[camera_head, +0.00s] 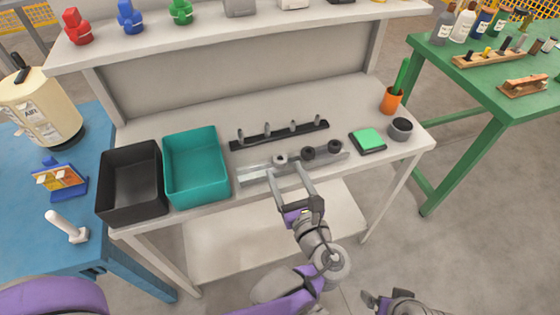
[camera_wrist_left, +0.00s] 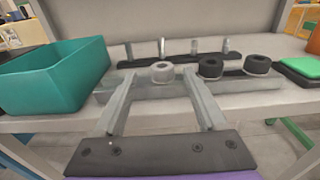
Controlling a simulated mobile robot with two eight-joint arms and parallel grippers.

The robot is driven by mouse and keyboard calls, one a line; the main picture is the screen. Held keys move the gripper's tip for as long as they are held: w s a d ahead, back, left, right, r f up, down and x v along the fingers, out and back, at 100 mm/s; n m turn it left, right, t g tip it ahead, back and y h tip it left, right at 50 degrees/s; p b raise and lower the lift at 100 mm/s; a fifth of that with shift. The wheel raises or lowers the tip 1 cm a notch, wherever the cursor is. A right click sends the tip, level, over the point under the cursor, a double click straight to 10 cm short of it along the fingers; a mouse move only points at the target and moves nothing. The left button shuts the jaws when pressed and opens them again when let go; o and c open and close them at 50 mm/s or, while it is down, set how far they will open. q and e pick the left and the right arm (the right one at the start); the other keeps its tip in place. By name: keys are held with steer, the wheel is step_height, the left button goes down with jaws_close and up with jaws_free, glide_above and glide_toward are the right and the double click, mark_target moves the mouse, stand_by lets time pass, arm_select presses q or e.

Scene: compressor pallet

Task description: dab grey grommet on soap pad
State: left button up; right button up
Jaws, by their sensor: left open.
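The grey grommet (camera_head: 280,159) sits on a metal rail (camera_head: 258,172) on the white bench, left of two black grommets. In the left wrist view the grey grommet (camera_wrist_left: 162,71) shows between and beyond the fingertips. My left gripper (camera_head: 286,169) is open and empty, its fingers pointing at the grey grommet from the front; whether they touch it cannot be told. The soap pad (camera_head: 368,139), bright green in a dark tray, lies right of the rail; it also shows in the left wrist view (camera_wrist_left: 302,66). My right gripper (camera_head: 372,300) is partly in view at the bottom.
Black grommets (camera_head: 307,153) (camera_head: 335,146) sit on the rail. Behind stands a dark strip with upright pegs (camera_head: 265,140). Teal (camera_head: 196,201) and black (camera_head: 135,216) bins stand left. A grey cup (camera_head: 400,130) and orange pot (camera_head: 391,102) stand right.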

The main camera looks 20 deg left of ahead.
mark_target(282, 164)
arm_select(q)
steer(key=b+x, duration=0.1)
steer(key=x, duration=0.4)
steer(key=shift+w, duration=0.35)
jaws_close()
